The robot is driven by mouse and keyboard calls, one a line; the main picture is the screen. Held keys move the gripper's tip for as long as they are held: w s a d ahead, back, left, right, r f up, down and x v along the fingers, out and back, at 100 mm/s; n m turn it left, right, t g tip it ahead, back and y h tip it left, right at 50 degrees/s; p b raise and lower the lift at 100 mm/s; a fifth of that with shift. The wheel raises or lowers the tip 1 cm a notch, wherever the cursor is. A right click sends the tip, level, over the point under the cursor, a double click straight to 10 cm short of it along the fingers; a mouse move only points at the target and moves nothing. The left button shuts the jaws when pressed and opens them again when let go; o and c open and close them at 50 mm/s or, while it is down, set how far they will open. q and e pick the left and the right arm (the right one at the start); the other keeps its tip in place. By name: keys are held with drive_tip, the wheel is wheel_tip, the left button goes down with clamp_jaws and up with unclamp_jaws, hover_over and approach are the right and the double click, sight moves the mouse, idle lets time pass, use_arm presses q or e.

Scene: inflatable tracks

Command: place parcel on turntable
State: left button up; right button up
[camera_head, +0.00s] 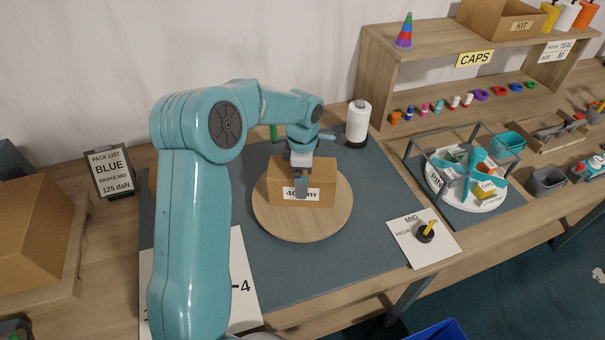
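The parcel, a brown cardboard box (322,180) with a white label partly covered by a finger, is over the round wooden turntable (300,226) and looks to rest on it, a little behind its middle. My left gripper (301,182) points down at the parcel from above, with one finger in front of the box's near face. The other finger is hidden, so whether the fingers press on the box does not show. My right gripper is not in view.
A white spool (358,123) stands behind the turntable on the grey mat (390,195). A card with a black and yellow knob (425,232) lies front right. A divided round tray (468,180) stands farther right. A pack list sign (110,172) and a large carton (35,230) are left.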

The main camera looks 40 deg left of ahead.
use_arm(q)
drive_tip(key=shift+s+r, duration=0.1)
drive_tip(key=shift+r, duration=0.1)
wheel_tip(320, 180, up, 12)
drive_tip(key=shift+f+b, duration=0.1)
drive_tip(key=shift+b, duration=0.25)
drive_tip(key=shift+r, duration=0.2)
drive_tip(key=shift+s+d+f, duration=0.1)
